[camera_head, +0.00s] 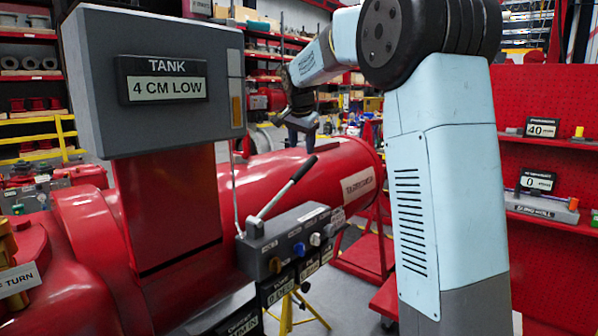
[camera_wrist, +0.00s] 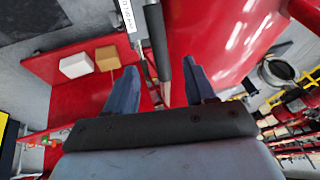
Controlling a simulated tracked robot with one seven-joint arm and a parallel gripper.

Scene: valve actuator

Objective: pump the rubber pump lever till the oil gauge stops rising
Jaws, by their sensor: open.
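The pump lever is a metal rod with a black rubber grip (camera_head: 300,171), sloping up to the right from a grey pump box (camera_head: 290,243). My gripper (camera_head: 298,132) hangs just above the upper end of the grip. In the wrist view the black grip (camera_wrist: 158,40) runs down from the top edge and ends between the lines of the two open blue fingers (camera_wrist: 160,80). No contact shows. The tank display (camera_head: 165,88) on the grey box reads "4 CM LOW"; whether it is the oil gauge I cannot tell.
A big red cylinder (camera_head: 350,160) lies behind the pump box. The box carries several coloured knobs and small displays below, partly cut off. A thin upright rod (camera_head: 234,190) stands left of the lever. A red pegboard shelf (camera_head: 555,215) holds displays at the right.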

